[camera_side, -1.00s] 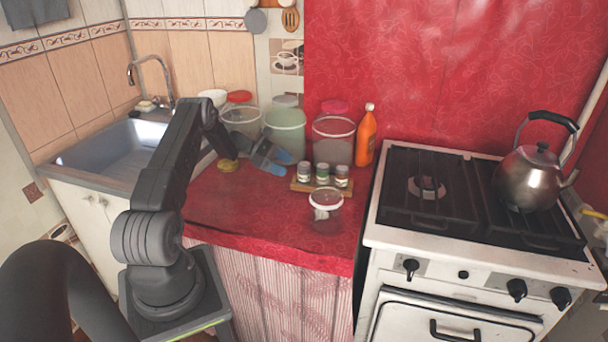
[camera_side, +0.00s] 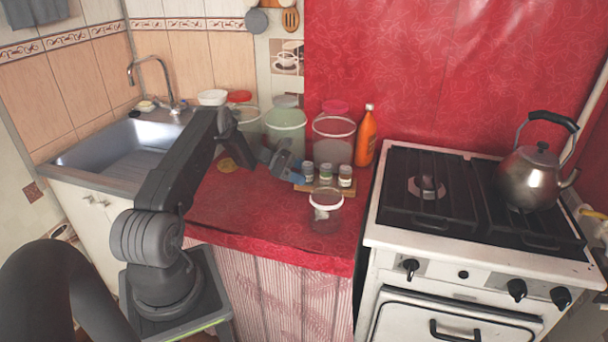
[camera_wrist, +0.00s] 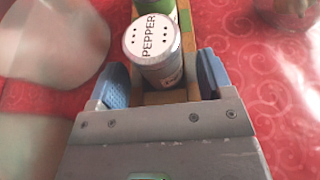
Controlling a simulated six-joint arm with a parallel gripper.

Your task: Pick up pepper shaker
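The pepper shaker (camera_wrist: 152,45), with a white lid reading PEPPER, stands in a wooden holder (camera_wrist: 190,42). In the wrist view it lies between the two blue fingers of my gripper (camera_wrist: 160,82). The gripper is open, with a gap visible on the shaker's right; contact on the left is unclear. In the side view my gripper (camera_side: 287,163) is at the left end of the row, beside the leftmost shaker (camera_side: 308,171), which appears to be the pepper. A green-labelled shaker (camera_wrist: 177,18) stands behind it in the wrist view.
A third shaker (camera_side: 345,176) stands at the row's right end. A clear lidded jar (camera_side: 326,212) stands in front. Large tubs (camera_side: 333,140) and an orange bottle (camera_side: 366,138) stand behind. The stove (camera_side: 470,205) is to the right. The red counter's front left is clear.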

